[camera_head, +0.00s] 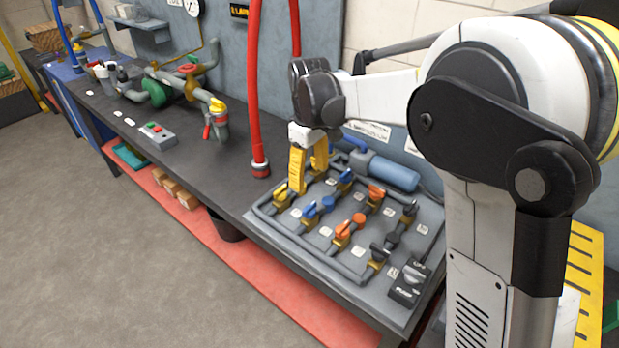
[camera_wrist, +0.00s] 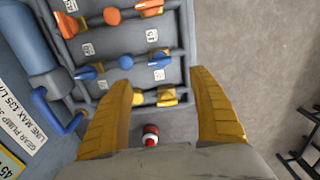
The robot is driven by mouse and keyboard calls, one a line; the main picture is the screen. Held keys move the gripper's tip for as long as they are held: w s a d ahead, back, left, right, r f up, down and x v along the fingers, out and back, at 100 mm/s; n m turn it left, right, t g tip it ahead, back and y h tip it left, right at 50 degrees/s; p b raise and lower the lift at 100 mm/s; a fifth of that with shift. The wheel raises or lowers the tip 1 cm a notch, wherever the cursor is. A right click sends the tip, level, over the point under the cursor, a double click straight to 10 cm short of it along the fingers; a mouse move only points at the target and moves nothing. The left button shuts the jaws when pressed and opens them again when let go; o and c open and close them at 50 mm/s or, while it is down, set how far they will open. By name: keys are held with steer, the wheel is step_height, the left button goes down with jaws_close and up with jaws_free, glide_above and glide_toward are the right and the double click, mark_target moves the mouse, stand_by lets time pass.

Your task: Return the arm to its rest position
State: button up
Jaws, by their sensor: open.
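My gripper (camera_head: 309,166) has yellow fingers and hangs above the back left part of the valve panel in the head view. In the wrist view my gripper (camera_wrist: 163,115) is open, with its two yellow fingers well apart and nothing held between them. The valve panel (camera_head: 350,288) carries rows of yellow, blue, orange and black handled valves with white tags. In the wrist view a yellow-handled valve (camera_wrist: 166,97) lies below and between the fingers. My arm reaches out over the bench from the right side of the head view.
A blue cylindrical pump (camera_head: 394,174) lies behind the panel, near my gripper. Red hoses (camera_head: 255,90) rise from the bench to its left. The dark bench (camera_head: 205,165) holds a button box (camera_head: 158,136) and pipework (camera_head: 190,85) farther left. The floor (camera_head: 110,230) in front is clear.

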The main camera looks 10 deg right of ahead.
steer(key=s+d+r+m+t, duration=0.3)
steer(key=s+d+r, duration=0.15)
steer(key=s, duration=0.45)
steer(key=s+d+r+m+t, duration=0.2)
steer(key=s+d+r+m, duration=0.3)
steer(key=s, duration=0.5)
steer(key=s+d+f+m+t, duration=0.1)
steer(key=s+d+f+t, duration=0.1)
steer(key=s+f, duration=0.2)
steer(key=shift+s+d, duration=0.4)
steer(key=shift+s, duration=0.45)
stand_by(0.6)
